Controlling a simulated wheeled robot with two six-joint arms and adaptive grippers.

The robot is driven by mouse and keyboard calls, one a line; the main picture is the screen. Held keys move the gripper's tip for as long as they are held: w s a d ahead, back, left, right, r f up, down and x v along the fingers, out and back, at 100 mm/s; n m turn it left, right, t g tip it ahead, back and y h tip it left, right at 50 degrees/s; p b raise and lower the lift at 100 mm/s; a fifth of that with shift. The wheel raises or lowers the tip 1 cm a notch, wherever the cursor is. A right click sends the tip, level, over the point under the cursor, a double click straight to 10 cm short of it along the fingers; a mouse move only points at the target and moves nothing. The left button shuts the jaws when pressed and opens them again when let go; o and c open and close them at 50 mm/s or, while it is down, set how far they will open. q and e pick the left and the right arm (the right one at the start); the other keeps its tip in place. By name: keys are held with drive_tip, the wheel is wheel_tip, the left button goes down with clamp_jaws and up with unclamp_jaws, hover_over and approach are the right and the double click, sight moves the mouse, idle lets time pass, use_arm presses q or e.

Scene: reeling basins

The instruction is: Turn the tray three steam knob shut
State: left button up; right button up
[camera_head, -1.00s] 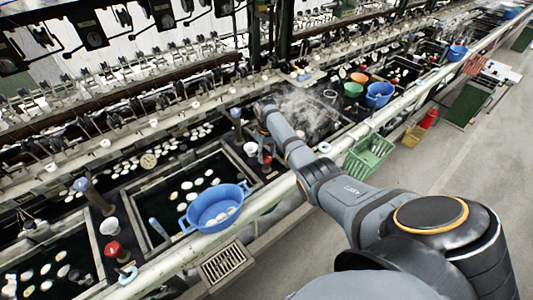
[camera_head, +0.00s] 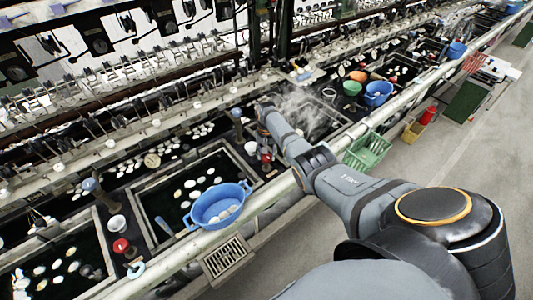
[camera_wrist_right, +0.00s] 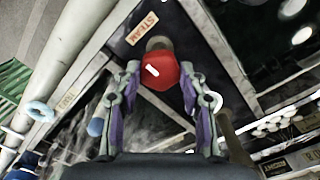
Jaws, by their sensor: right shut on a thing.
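The red steam knob (camera_wrist_right: 160,72), with a short white mark on its face, sits beside a plate reading STEAM (camera_wrist_right: 142,28) in the right wrist view. My right gripper (camera_wrist_right: 160,88) has one finger on each side of the knob and is shut on it. In the head view the knob (camera_head: 265,157) shows as a small red spot below the end of my right arm. The fingers are mostly hidden there. The tray's number is not readable. My left gripper is not in view.
A blue basin (camera_head: 220,205) holding pale cocoons hangs at the front rail (camera_head: 265,197). Another red knob (camera_head: 121,246) is farther left. Steam rises from the tray right of my arm. A green crate (camera_head: 367,150) hangs outside the rail.

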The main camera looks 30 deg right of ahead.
sight(267, 156)
drive_tip(key=shift+w+m, duration=0.1)
drive_tip(key=shift+m, duration=0.2)
drive_tip(key=o, duration=1.2)
drive_tip(key=shift+c, duration=0.2)
wheel_tip(267, 156, up, 12)
